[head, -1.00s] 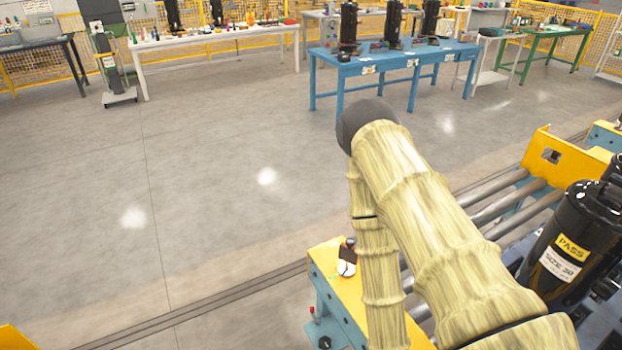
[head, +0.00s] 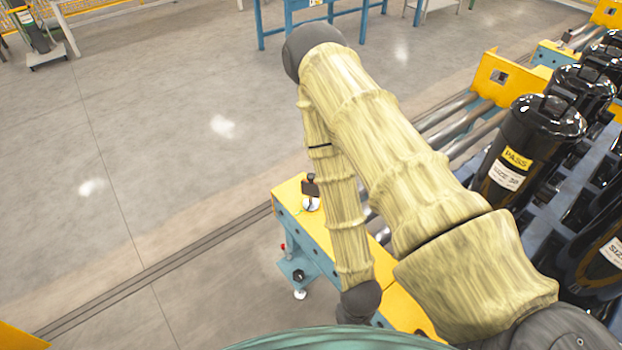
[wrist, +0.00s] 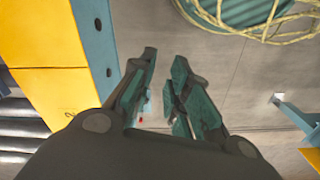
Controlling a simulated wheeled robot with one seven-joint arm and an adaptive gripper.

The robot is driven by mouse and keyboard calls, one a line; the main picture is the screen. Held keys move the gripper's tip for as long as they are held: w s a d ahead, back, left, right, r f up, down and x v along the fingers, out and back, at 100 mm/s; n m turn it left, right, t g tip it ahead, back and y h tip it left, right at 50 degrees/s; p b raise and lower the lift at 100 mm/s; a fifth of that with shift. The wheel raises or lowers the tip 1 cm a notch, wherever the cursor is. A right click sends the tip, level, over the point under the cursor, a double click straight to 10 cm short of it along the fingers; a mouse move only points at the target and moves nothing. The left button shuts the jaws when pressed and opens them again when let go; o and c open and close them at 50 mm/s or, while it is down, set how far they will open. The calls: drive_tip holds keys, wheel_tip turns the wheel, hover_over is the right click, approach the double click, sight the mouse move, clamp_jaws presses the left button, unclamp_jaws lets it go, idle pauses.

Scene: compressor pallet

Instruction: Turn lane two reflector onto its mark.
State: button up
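A small dark square reflector (head: 311,189) stands on a round silver base on the yellow top of the near conveyor end. It is left of my sleeved arm in the head view. I cannot read a lane number or make out its mark. My gripper (wrist: 164,76) is open and empty in the wrist view, its two fingers apart above grey floor. A yellow-topped blue beam (wrist: 98,50) runs left of the fingers there. No reflector shows clearly in the wrist view. The fingers do not show in the head view.
Black compressors (head: 527,150), one with a PASS label, stand at the right beyond silver rollers (head: 450,120). A yellow end plate (head: 508,78) rises behind the rollers. A blue table (head: 318,14) stands at the back.

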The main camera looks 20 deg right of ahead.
sight(311, 176)
drive_tip(key=o, duration=0.5)
drive_tip(key=w+d+f+t+b, duration=0.1)
drive_tip(key=w+f+t+b, duration=0.2)
drive_tip(key=w+b, duration=0.3)
drive_tip(key=w+f, duration=0.1)
drive_tip(key=w, duration=0.3)
drive_tip(key=shift+w+b, duration=0.25)
drive_tip(key=shift+b, duration=0.05)
drive_tip(key=w+d+r+t+b, duration=0.1)
drive_tip(key=w+t+b, duration=0.2)
drive_tip(key=w+b, duration=0.2)
drive_tip(key=w+d+r+t+b, duration=0.1)
drive_tip(key=w+d+t+b, duration=0.1)
drive_tip(key=w+b, duration=0.3)
drive_tip(key=w+d+r+t+b, duration=0.1)
drive_tip(key=w+t+b, duration=0.3)
drive_tip(key=w, duration=0.8)
drive_tip(key=shift+d+r+n+t+y+b, duration=0.25)
drive_tip(key=shift+d+n+t+y+b, duration=0.15)
drive_tip(key=shift+d+b, duration=0.3)
drive_tip(key=w+d+r+t+b, duration=0.4)
drive_tip(key=w+r+t+b, duration=0.15)
drive_tip(key=r+b, duration=0.2)
drive_tip(key=shift+g+h, duration=0.25)
drive_tip(key=shift+h, duration=0.05)
drive_tip(key=w, duration=0.3)
drive_tip(key=w+b, duration=0.1)
drive_tip(key=w, duration=0.6)
drive_tip(key=shift+w+a+f, duration=0.1)
drive_tip(key=shift+w+f, duration=0.25)
